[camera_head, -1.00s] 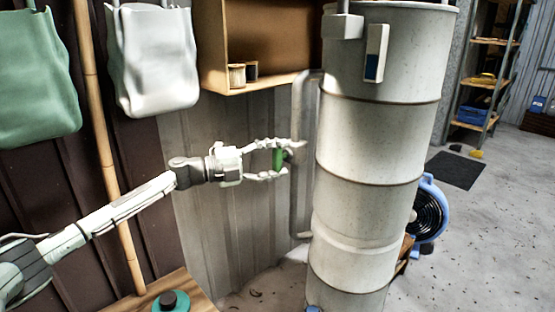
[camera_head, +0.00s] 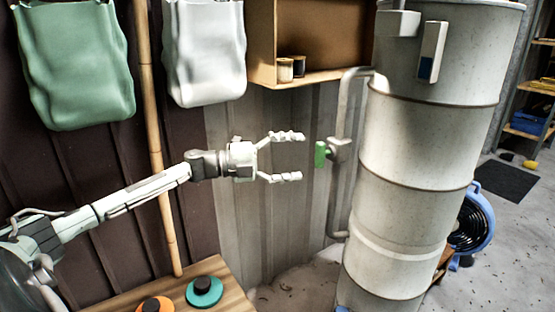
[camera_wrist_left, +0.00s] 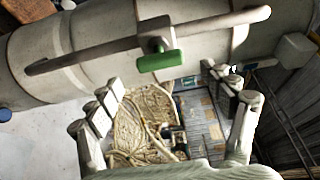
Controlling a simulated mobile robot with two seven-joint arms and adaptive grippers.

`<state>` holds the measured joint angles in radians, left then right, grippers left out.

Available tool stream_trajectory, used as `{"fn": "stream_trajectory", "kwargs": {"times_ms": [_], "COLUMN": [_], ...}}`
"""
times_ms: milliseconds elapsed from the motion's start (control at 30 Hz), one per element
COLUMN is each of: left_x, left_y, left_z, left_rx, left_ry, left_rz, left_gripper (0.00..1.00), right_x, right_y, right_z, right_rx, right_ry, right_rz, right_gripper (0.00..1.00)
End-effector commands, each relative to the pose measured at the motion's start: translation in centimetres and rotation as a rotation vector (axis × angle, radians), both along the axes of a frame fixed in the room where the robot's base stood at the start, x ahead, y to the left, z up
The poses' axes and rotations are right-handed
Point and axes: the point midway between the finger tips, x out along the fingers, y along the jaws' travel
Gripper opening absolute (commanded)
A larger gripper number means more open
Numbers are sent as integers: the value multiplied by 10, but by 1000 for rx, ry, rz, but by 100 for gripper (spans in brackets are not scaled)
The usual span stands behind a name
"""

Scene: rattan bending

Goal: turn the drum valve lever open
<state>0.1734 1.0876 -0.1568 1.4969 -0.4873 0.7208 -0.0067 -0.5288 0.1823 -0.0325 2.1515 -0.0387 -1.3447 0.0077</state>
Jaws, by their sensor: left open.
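The green lever (camera_head: 320,154) sits on a small grey valve (camera_head: 339,150) on a thin pipe (camera_head: 341,200) beside the tall pale drum (camera_head: 415,135). In the head view the lever's green part stands upright. My left gripper (camera_head: 300,157) is open and empty, its fingers pointing right at the lever, with a small gap between fingertips and lever. In the left wrist view the green lever (camera_wrist_left: 160,61) shows ahead of the spread fingers (camera_wrist_left: 163,80), with the pipe (camera_wrist_left: 90,52) and drum behind it. My right gripper is not in view.
A wooden shelf box (camera_head: 310,75) with small spools is above the gripper. Green (camera_head: 75,65) and white (camera_head: 204,55) bags hang on the left wall. A wooden table (camera_head: 235,300) with a teal-based knob (camera_head: 204,291) is below. A blue fan (camera_head: 475,220) stands behind the drum.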

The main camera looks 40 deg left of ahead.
Motion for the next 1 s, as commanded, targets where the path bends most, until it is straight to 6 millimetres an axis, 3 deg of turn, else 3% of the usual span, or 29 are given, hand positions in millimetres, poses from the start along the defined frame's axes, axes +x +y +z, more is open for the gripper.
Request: {"fn": "stream_trajectory", "kwargs": {"times_ms": [133,367,1000], "left_x": [-21,-37,-40], "left_y": [18,33,35], "left_z": [-2,-1,0], "left_rx": [2,0,-1], "left_ry": [4,1,0], "left_rz": [0,0,0], "left_gripper": [81,81,81], "right_x": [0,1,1], "right_y": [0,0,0], "right_z": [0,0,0], "right_rx": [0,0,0], "right_ry": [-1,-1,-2], "right_rz": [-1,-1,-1], "right_gripper": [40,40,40]}}
